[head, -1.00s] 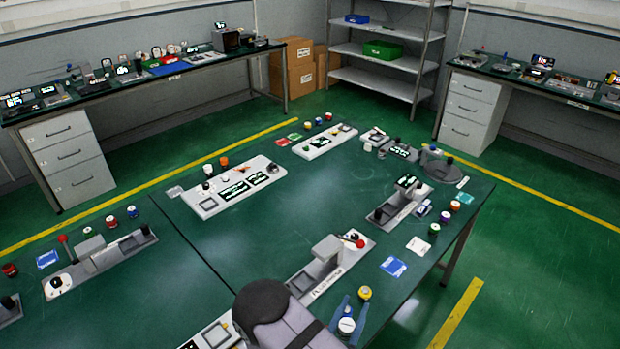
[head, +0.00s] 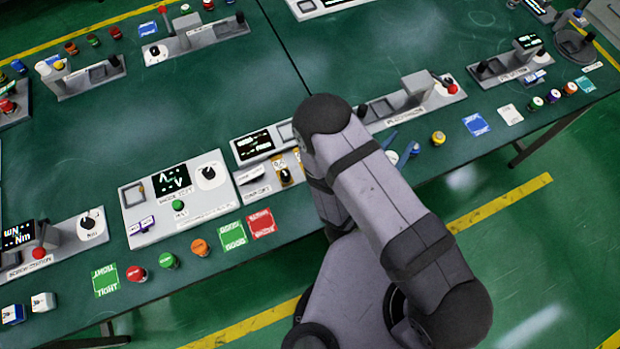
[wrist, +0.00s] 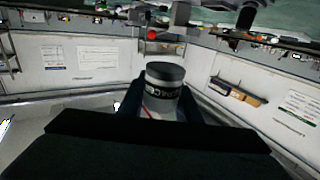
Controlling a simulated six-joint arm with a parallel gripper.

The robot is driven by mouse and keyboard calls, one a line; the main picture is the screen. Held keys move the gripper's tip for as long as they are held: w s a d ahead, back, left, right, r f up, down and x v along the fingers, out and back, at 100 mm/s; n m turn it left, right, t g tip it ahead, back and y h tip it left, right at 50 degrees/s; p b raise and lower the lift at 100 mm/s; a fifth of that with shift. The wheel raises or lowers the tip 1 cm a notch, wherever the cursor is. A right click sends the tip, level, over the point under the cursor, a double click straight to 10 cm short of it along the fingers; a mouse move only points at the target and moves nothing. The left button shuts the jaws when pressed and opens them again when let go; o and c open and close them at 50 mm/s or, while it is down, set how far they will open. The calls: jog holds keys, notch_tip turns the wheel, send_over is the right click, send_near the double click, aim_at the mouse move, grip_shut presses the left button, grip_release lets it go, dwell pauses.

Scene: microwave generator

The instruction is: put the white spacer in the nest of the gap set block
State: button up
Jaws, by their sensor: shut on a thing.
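In the wrist view my gripper (wrist: 161,98) is shut on a short round piece, the spacer (wrist: 164,88). Its top looks grey in shade, and a dark band with pale lettering runs round its side. It stands out between the two dark fingers, with its lower part hidden. In the head view my arm hides the gripper and the spacer. No label clearly reads as the gap set block, so I cannot tell which station it is. One grey station (head: 410,116) with a dark square recess lies right of my arm, partly hidden.
A panel with a display and dial (head: 205,204) and a smaller display unit (head: 253,147) stand left of my arm. A yellow-topped button (head: 438,138) and a blue card (head: 477,124) lie to the right. The green table's middle is clear.

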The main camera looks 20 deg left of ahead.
jog(key=s+a+f+n+g+y+p, duration=0.1)
jog(key=s+a+n+y, duration=0.3)
jog(key=s+a+y, duration=0.3)
jog(key=s+a+f+n+g+y, duration=0.1)
jog(key=s+a+n+y, duration=0.4)
jog(key=s+a, duration=0.5)
jog(key=a+y, duration=0.2)
jog(key=a, duration=0.3)
jog(key=shift+f+p, duration=0.25)
jog(key=shift+p, duration=0.1)
jog(key=shift+f, duration=0.15)
notch_tip(320, 180, down, 9)
jog(key=b, duration=0.8)
jog(key=shift+f, duration=0.15)
jog(key=shift+f, duration=0.1)
jog(key=shift+f, duration=0.15)
jog(key=o, duration=1.2)
